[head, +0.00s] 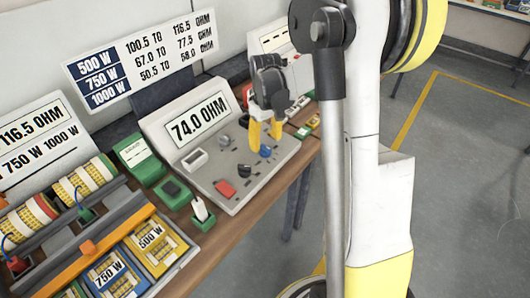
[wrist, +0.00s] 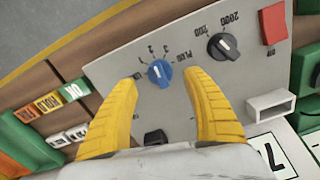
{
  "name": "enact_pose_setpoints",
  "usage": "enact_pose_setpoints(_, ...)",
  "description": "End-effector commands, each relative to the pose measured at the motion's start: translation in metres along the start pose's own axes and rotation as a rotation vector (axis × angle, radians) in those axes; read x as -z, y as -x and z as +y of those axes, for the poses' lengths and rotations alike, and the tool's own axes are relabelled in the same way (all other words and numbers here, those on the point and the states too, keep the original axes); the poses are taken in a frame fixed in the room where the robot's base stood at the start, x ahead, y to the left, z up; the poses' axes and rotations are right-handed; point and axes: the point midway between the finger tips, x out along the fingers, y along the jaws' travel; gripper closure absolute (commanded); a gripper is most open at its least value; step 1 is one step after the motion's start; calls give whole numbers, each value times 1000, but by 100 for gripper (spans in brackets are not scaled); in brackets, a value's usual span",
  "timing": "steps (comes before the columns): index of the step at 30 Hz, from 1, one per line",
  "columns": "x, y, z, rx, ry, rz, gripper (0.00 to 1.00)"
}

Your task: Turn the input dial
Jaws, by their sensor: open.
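The grey meter console (head: 280,160) shows 74.0 OHM on its sloped display (head: 200,119). A blue dial with a white pointer mark (wrist: 160,72) sits on its panel, with small numbers and PLUG printed around it; this looks like the input dial. It also shows in the head view (head: 265,151). A black dial (wrist: 223,46) marked 200 and 2000 is beside it. My gripper (wrist: 163,80) is open, its yellow fingers on either side of the blue dial in the wrist view, with gaps visible. In the head view my gripper (head: 265,138) is over the panel at the blue dial; contact cannot be told.
A red button (wrist: 273,24) and a white socket block (wrist: 270,105) are on the same panel. Small coloured blocks (wrist: 45,103) lie on the wooden table beside the console. Green boxes (head: 136,152) and a coil fixture (head: 88,243) stand to the left.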

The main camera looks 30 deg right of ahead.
Motion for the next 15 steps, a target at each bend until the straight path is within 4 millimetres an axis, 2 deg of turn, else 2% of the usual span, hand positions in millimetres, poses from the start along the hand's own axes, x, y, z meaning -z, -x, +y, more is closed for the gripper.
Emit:
enact_pose_setpoints(1, 0, -13, 0, 0, 0, 0, 42)
enact_pose_setpoints(6, 0, -35, 0, 0, 0, 1, 42)
enact_pose_setpoints(15, 0, -43, 0, 0, 0, 1, 42)
